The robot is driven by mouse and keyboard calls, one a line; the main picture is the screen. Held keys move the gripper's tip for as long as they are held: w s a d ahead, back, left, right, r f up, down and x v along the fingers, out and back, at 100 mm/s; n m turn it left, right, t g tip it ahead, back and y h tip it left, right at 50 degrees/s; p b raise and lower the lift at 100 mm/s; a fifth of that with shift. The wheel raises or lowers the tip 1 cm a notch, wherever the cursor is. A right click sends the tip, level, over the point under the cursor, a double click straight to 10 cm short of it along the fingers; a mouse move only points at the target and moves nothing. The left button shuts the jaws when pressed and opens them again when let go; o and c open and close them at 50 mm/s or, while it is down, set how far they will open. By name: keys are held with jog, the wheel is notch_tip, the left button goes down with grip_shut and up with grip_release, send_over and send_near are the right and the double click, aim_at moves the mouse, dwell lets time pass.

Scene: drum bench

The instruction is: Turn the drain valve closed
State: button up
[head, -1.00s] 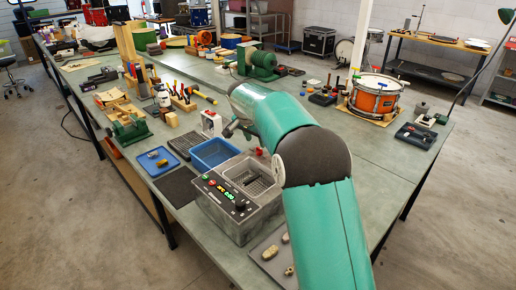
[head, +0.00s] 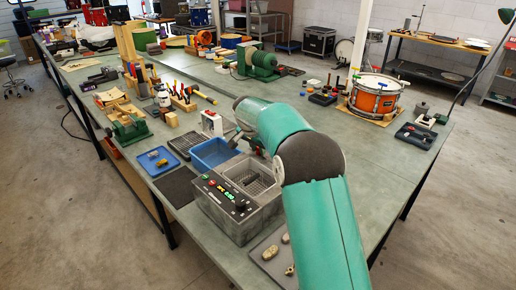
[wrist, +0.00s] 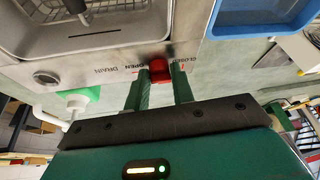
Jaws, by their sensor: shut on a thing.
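The drain valve's red handle (wrist: 160,69) shows in the wrist view on the metal front of a tank unit (wrist: 110,58). My gripper (wrist: 161,84) is shut on the red handle, with one green finger on each side. In the head view the same grey unit (head: 226,223) stands on the bench, its basket partly seen.
A blue tub (head: 212,153) stands directly behind the unit. A blue tray (head: 143,166) with small parts and a dark mat (head: 176,187) lie to its left. A grey tray (head: 267,262) with metal parts lies in front, close to my arm.

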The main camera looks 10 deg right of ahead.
jog(key=shift+d+n, duration=0.1)
jog(key=shift+n, duration=0.3)
jog(key=n, duration=0.1)
jog(key=n+y, duration=0.1)
jog(key=n, duration=0.1)
jog(key=shift+s+d+t+y, duration=0.1)
jog(key=shift+d+t+y, duration=0.1)
jog(key=shift+t+y, duration=0.15)
jog(key=n, duration=0.1)
jog(key=n+y, duration=0.1)
jog(key=n, duration=0.3)
jog(key=shift+d+y, duration=0.25)
jog(key=shift+y, duration=0.1)
jog(key=n, duration=0.2)
jog(key=n+y, duration=0.1)
jog(key=n, duration=0.1)
jog(key=shift+d+n+y, duration=0.2)
jog(key=shift+n+y, duration=0.1)
jog(key=n, duration=0.2)
jog(key=n+g+y, duration=0.1)
jog(key=n, duration=0.1)
jog(key=shift+w+d, duration=0.1)
jog(key=shift+w, duration=0.1)
jog(key=shift+n+g, duration=0.25)
jog(key=shift+n, duration=0.05)
jog(key=o, duration=0.9)
jog(key=shift+o, duration=0.2)
jog(key=shift+r, duration=0.1)
